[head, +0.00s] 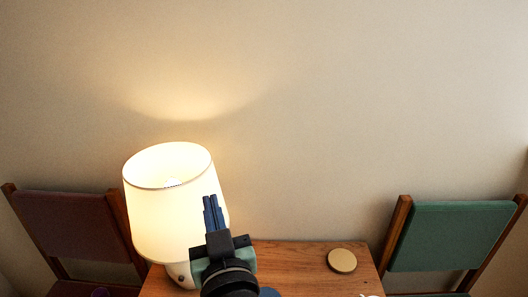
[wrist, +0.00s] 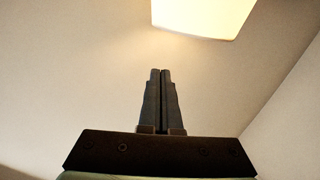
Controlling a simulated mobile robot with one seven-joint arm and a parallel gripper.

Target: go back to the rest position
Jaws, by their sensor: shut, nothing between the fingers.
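My gripper (head: 212,204) points up in the head view, in front of the lit table lamp (head: 165,215). Its two dark fingers lie side by side, shut with nothing between them. In the wrist view my gripper (wrist: 161,72) also shows shut and empty, with the pale wall behind the fingertips. The lamp's glowing shade (wrist: 203,15) is at the top of the wrist view, apart from the fingers in that picture. My gripper and arm hide part of the shade's right side and part of the table in the head view.
The lamp stands on a wooden table (head: 305,260) against a plain wall (head: 330,110). A round tan disc (head: 342,260) lies on the table's right part. A dark red chair (head: 65,225) is at left, a green chair (head: 450,235) at right. The space above the table's right side is clear.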

